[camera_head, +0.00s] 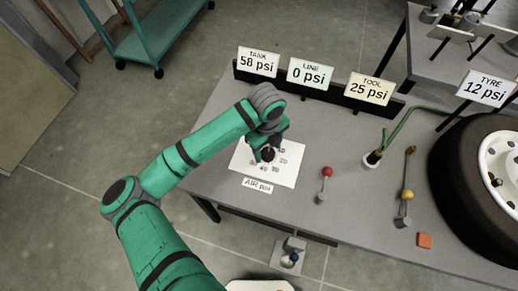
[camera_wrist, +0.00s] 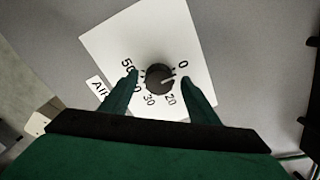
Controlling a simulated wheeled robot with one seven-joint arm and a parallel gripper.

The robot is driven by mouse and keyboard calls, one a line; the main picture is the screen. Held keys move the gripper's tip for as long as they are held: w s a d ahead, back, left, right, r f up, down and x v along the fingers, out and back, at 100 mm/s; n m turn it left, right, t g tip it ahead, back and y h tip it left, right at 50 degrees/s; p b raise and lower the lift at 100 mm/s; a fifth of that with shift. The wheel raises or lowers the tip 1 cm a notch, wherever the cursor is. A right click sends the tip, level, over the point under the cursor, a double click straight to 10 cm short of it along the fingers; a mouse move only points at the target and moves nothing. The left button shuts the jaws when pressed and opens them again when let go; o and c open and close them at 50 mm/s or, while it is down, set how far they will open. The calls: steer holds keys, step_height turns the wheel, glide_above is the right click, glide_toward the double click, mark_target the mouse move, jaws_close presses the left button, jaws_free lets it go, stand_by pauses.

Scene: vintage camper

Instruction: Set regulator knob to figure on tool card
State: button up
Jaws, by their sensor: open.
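The black regulator knob (camera_wrist: 158,77) sits on a white dial plate (camera_wrist: 190,40) marked with figures from 0 to 50. A pale pointer line on the knob faces right and slightly down in the wrist view, toward the right finger, between 0 and 20. My gripper (camera_wrist: 160,80) is open, one finger on each side of the knob, with gaps showing; the fingers hide part of the scale. In the head view my gripper (camera_head: 268,146) is over the dial plate (camera_head: 286,172). The TOOL card (camera_head: 370,89) reads 25 psi.
Cards for TANK (camera_head: 258,62) at 58 psi, LINE (camera_head: 310,73) at 0 psi and TYRE (camera_head: 486,89) at 12 psi stand behind. A red-knobbed lever (camera_head: 326,172), a yellow-knobbed lever (camera_head: 407,195), an orange block (camera_head: 424,241) and a tyre (camera_head: 460,170) are to the right.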

steer(key=shift+f, duration=0.4)
steer(key=shift+c, duration=0.6)
